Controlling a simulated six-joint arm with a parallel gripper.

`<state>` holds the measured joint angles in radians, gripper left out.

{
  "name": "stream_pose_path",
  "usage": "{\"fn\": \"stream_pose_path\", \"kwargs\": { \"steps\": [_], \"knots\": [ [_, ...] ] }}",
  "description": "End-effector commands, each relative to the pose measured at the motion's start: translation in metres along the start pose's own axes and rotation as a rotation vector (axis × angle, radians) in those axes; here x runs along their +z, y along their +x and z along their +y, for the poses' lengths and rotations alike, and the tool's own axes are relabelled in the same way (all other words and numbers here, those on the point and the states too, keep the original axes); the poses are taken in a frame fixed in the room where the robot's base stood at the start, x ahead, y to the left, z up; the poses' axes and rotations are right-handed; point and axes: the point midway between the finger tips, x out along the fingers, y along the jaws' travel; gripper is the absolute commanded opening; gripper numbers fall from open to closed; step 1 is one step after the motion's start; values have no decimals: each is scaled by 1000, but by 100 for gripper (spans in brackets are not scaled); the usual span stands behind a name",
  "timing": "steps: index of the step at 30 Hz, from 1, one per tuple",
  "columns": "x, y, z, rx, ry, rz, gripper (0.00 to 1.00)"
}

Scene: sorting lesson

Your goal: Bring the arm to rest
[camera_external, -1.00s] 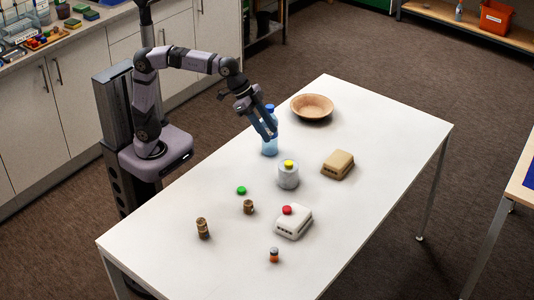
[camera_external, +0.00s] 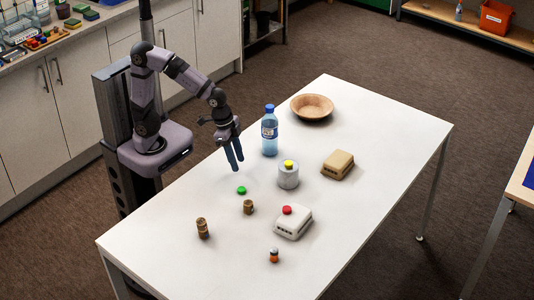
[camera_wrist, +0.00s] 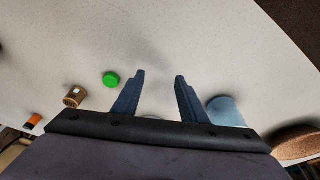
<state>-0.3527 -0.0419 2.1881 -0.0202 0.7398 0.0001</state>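My gripper (camera_external: 235,168) hangs over the white table (camera_external: 370,215) near its back-left edge, pointing down. Its two fingers are apart with nothing between them; the gap also shows in the wrist view (camera_wrist: 160,78). The blue-capped water bottle (camera_external: 270,132) stands upright just right of the gripper, apart from it. The green cap (camera_external: 241,190) lies on the table just below the gripper in the external view, and left of the fingers in the wrist view (camera_wrist: 111,79).
A grey container with yellow top (camera_external: 288,176), a white block (camera_external: 294,223) with a red cap (camera_external: 287,210), a tan block (camera_external: 338,165), small brown jars (camera_external: 202,229) (camera_external: 248,207), an orange-banded jar (camera_external: 274,255) and a wooden bowl (camera_external: 312,106) stand around. The table's right side is clear.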

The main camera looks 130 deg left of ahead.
Motion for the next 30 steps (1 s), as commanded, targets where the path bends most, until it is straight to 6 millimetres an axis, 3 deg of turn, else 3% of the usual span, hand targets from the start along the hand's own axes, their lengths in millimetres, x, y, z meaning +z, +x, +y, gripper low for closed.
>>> {"fn": "stream_pose_path", "kwargs": {
  "steps": [1, 6, 12, 21, 30],
  "knots": [
    [23, -20, 9, 2, 28, -57, 39],
    [87, -46, 26, 5, 115, -189, 39],
    [125, -94, 41, 9, 213, -273, 39],
    [115, -159, 66, 25, 325, -258, 39],
    [114, -174, 74, 30, 361, -256, 39]
  ]
}}
